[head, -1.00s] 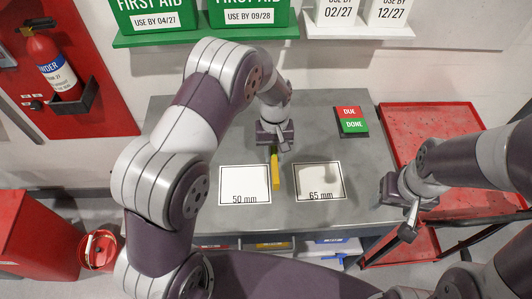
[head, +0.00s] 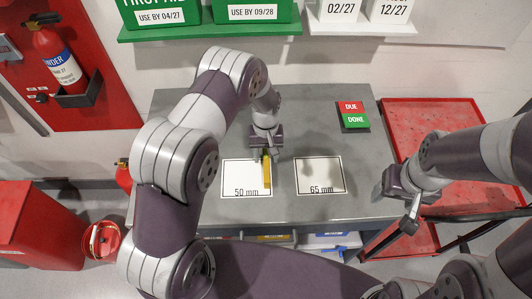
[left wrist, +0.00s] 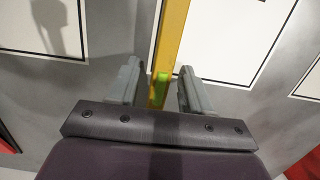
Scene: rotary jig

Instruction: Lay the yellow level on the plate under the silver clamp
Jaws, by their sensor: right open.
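The yellow level (head: 266,178) is a long narrow yellow bar. In the head view it extends from my left gripper (head: 265,153) towards the near side, in front of the right edge of the 50 mm card. In the left wrist view the level (left wrist: 171,40), with a green vial, runs between the fingers of my left gripper (left wrist: 160,85), which hold it; the contact is not clear there. My right gripper (head: 405,208) is open and empty off the table's right side. I cannot make out the silver clamp or its plate; my left arm hides part of the table.
White cards marked 50 mm (head: 238,176) and 65 mm (head: 320,177) lie on the grey table (head: 300,212). A red and green DUE/DONE block (head: 353,115) is at the back right. A red cart (head: 405,130) stands to the right.

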